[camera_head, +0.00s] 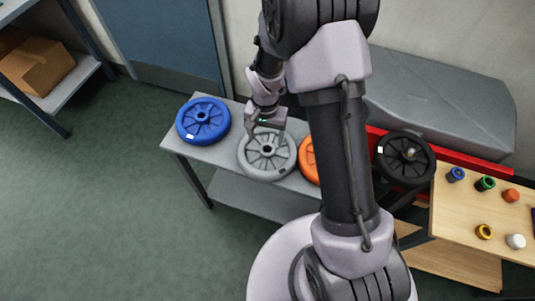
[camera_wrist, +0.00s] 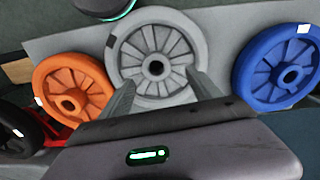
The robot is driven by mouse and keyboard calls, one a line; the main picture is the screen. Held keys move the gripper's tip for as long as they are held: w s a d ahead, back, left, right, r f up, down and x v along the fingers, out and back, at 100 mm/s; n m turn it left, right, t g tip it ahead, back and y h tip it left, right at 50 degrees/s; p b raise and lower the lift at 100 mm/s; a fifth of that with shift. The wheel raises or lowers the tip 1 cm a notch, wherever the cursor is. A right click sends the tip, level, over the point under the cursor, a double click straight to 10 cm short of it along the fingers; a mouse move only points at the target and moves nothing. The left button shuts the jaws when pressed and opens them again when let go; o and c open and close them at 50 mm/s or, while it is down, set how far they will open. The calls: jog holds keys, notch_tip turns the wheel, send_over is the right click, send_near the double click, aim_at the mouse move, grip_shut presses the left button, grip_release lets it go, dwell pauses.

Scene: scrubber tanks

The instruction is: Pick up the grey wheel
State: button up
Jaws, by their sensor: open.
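The grey wheel (camera_head: 268,164) lies flat on a grey bench, between the blue wheel (camera_head: 203,120) and the orange wheel (camera_head: 308,158). It has spokes and a dark hub hole, and shows whole but for its near edge in the wrist view (camera_wrist: 157,45). My gripper (camera_head: 265,135) is over the far part of the grey wheel in the head view. In the wrist view its two grey fingers (camera_wrist: 160,90) are spread apart, with the wheel's hub beyond and between them. Nothing is held. Whether the fingertips touch the wheel cannot be told.
A black wheel (camera_head: 405,158) is mounted near a red beam (camera_head: 480,165) at the right. A wooden table (camera_head: 465,210) holds several coloured caps. A shelf with a cardboard box (camera_head: 38,65) stands at the left. My arm hides part of the orange wheel.

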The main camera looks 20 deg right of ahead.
aim_at(267, 146)
jog(key=f+b, duration=0.1)
jog(key=f, duration=0.2)
jog(key=f+b, duration=0.1)
jog(key=f, duration=0.1)
jog(key=shift+s+d+f+b, duration=0.2)
jog(key=shift+s+b, duration=0.1)
jog(key=shift+s, duration=0.05)
jog(key=shift+r, duration=0.2)
jog(key=shift+c, duration=0.2)
grip_shut()
